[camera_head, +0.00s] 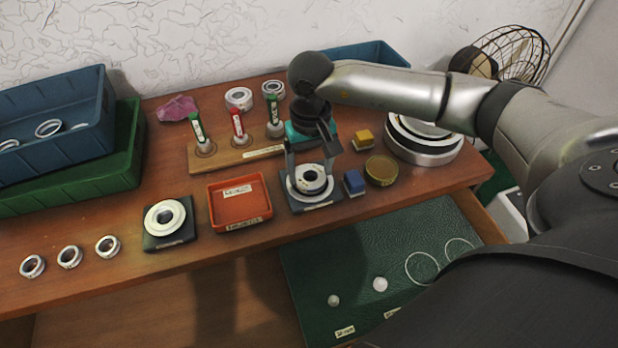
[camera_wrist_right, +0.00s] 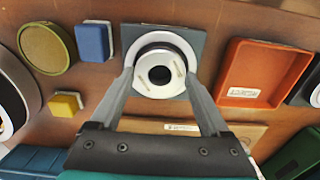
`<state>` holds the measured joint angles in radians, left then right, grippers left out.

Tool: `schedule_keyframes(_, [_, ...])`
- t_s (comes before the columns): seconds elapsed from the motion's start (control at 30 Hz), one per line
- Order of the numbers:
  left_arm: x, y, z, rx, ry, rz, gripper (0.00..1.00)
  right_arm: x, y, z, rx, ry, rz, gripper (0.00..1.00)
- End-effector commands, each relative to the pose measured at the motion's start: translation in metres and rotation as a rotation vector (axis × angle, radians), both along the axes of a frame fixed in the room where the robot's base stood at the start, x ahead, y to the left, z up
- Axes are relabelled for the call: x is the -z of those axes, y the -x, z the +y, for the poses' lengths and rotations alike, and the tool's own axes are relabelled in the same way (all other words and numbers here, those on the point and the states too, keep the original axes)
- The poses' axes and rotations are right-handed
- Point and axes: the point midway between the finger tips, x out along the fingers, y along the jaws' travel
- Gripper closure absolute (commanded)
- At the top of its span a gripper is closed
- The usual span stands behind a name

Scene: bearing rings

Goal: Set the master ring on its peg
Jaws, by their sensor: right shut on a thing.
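My right gripper (camera_head: 310,180) reaches down over a dark square pad (camera_head: 322,205) and is shut on a silver ring (camera_head: 309,187). In the right wrist view the two fingers of the right gripper (camera_wrist_right: 160,76) lie on either side of the ring (camera_wrist_right: 146,84), which has a dark centre. The ring is at or just above the pad (camera_wrist_right: 188,40); I cannot tell whether they touch. A wooden board (camera_head: 232,157) behind carries three upright pegs with green, red and green tags, such as the red-tagged peg (camera_head: 238,125). I cannot tell which ring is the master ring. My left gripper is not in view.
A second ring (camera_head: 154,222) sits on another dark pad (camera_head: 168,240). Between the pads is an orange tray (camera_head: 213,210). A blue block (camera_head: 354,182), a yellow block (camera_head: 363,139) and a round tin (camera_head: 381,170) stand close right. Three small rings lie front left. An open green-lined drawer (camera_head: 340,265) is below.

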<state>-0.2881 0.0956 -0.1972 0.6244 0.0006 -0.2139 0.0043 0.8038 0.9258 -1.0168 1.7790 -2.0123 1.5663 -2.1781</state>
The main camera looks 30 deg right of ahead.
Motion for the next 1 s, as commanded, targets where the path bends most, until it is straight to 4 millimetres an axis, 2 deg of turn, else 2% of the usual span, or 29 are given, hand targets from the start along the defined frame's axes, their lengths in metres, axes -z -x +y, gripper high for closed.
schedule_keyframes(0.3, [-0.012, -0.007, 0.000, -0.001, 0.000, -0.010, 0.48, -0.019, -0.001, 0.000, 0.001, -0.001, -0.002, 0.97])
schedule_keyframes(0.8, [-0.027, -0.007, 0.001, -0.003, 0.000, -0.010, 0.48, -0.043, -0.001, 0.000, 0.001, 0.000, -0.003, 0.97])
schedule_keyframes(1.0, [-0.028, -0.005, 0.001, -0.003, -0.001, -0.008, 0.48, -0.046, -0.001, 0.000, 0.001, 0.000, -0.003, 0.97])
